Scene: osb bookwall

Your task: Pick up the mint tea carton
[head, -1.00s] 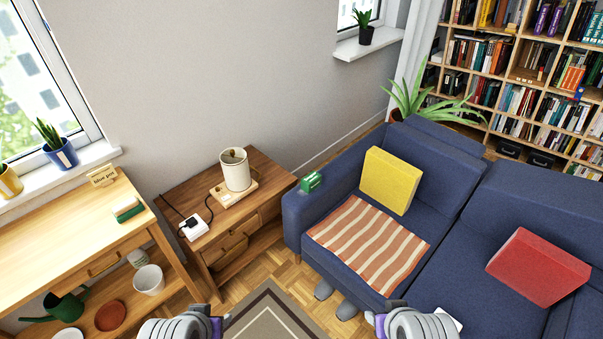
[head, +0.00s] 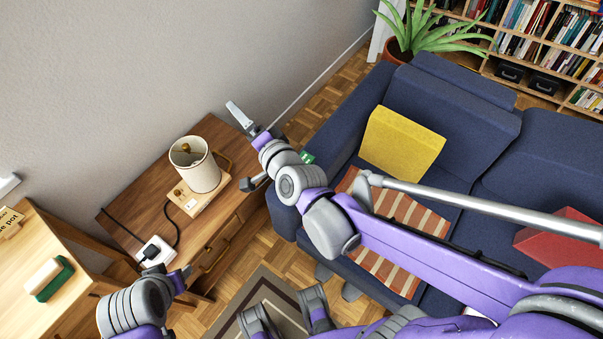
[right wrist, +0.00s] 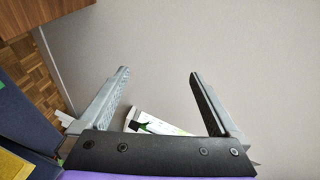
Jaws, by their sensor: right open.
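The mint tea carton (head: 308,157) is a small green box on the near armrest of the blue sofa, mostly hidden behind my right arm in the head view. In the right wrist view a white and green carton (right wrist: 150,121) shows low between the fingers, partly covered by the gripper's palm. My right gripper (head: 240,146) is open and empty, out over the far edge of the side table; its spread fingers (right wrist: 160,73) face the grey wall. My left gripper (head: 182,280) is at the lower left, and its jaws are too unclear to tell.
A wooden side table (head: 150,185) holds a lamp (head: 199,168) on a wooden base and a white power block (head: 155,251). The blue sofa (head: 450,110) carries a yellow cushion (head: 400,140), a striped throw and a red cushion (head: 560,235). A desk stands at the left.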

